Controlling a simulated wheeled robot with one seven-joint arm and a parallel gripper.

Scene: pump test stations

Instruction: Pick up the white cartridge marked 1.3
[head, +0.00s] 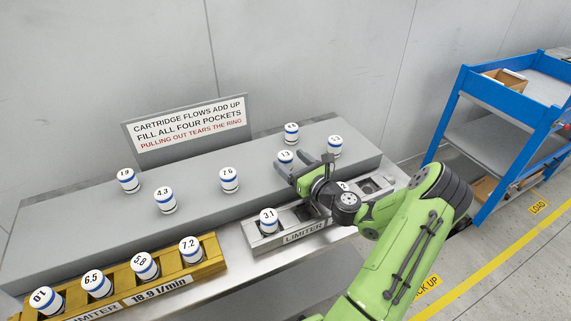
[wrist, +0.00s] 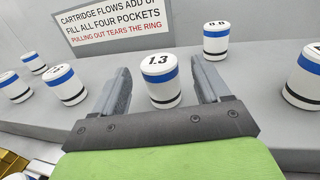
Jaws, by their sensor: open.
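The white cartridge marked 1.3 (head: 286,157) stands upright on the raised grey shelf in the head view. It has a blue band and a dark lower ring. In the wrist view the cartridge (wrist: 161,85) stands between the two fingers, with a visible gap on each side. My gripper (wrist: 160,78) is open around or just short of it; I cannot tell how deep it sits between the fingertips. In the head view my gripper (head: 291,169) partly hides the cartridge's lower part.
Other cartridges stand close by, at the back (head: 291,133) and right (head: 334,147). More, marked 4.3 (head: 165,200) and 7.6 (head: 229,180), stand left. A grey limiter block (head: 268,244) holds cartridge 3.1 (head: 268,220). A yellow limiter block (head: 212,256) is filled with cartridges. A sign (head: 188,126) stands behind.

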